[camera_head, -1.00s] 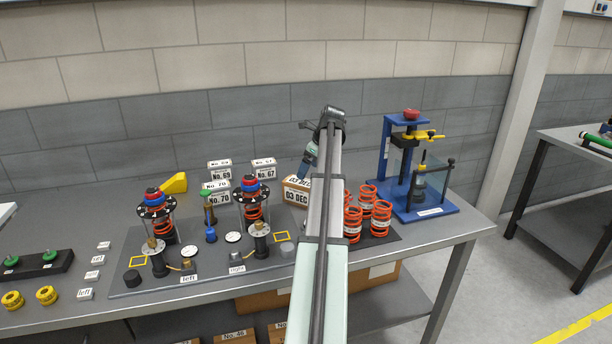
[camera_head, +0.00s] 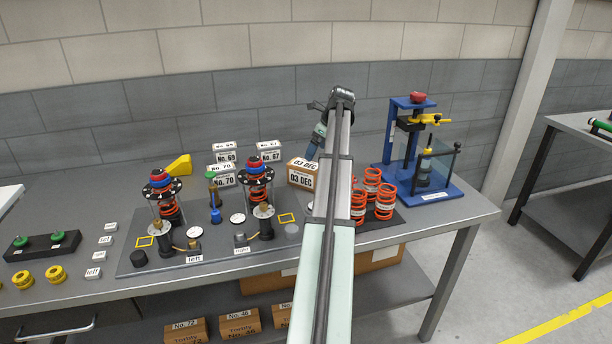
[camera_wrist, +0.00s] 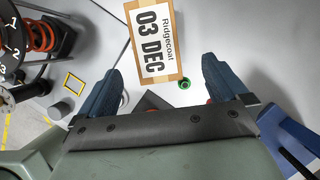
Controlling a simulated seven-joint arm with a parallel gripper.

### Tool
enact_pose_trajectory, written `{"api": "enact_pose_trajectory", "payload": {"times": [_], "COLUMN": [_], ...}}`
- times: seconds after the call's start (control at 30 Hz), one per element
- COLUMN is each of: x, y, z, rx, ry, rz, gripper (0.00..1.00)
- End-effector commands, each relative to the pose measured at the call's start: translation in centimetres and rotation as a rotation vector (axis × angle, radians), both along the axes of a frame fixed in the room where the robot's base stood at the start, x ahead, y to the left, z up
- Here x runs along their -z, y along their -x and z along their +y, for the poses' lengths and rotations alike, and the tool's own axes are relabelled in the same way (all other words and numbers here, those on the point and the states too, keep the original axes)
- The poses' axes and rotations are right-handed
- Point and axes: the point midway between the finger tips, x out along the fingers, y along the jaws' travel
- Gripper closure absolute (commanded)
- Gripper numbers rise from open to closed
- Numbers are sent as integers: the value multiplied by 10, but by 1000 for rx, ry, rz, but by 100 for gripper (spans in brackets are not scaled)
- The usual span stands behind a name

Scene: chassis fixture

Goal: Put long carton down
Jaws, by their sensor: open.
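The long carton (camera_head: 302,174) is a brown box with a white "03 DEC" label, resting on the bench behind the dark base plate. In the wrist view the carton (camera_wrist: 153,38) lies ahead of the fingertips, its label reading "Ridgecoat 03 DEC". My gripper (camera_wrist: 160,76) is open, with its two blue fingers apart and nothing between them. In the head view my gripper (camera_head: 315,144) is just above and to the right of the carton. My arm hides part of the bench right of the carton.
Spring assemblies (camera_head: 260,193) stand left of the carton, with small numbered white boxes (camera_head: 221,174) behind. Orange springs (camera_head: 384,200) and a blue press (camera_head: 425,185) stand to the right. A small green ring (camera_wrist: 184,84) lies near the carton.

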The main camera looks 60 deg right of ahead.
Motion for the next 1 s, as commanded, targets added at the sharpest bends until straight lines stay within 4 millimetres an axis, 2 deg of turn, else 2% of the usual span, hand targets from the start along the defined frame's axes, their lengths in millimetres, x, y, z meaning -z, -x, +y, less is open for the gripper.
{"api": "enact_pose_trajectory", "payload": {"times": [0.1,0.3,0.73,1.0], "x": [22,49,71,103], "y": [-9,-20,-29,-40], "z": [1,1,3,6], "rx": [-2,0,-1,0], "ry": [-2,-1,-1,-1], "rz": [1,1,1,1], "gripper": [0,0,0,0]}}
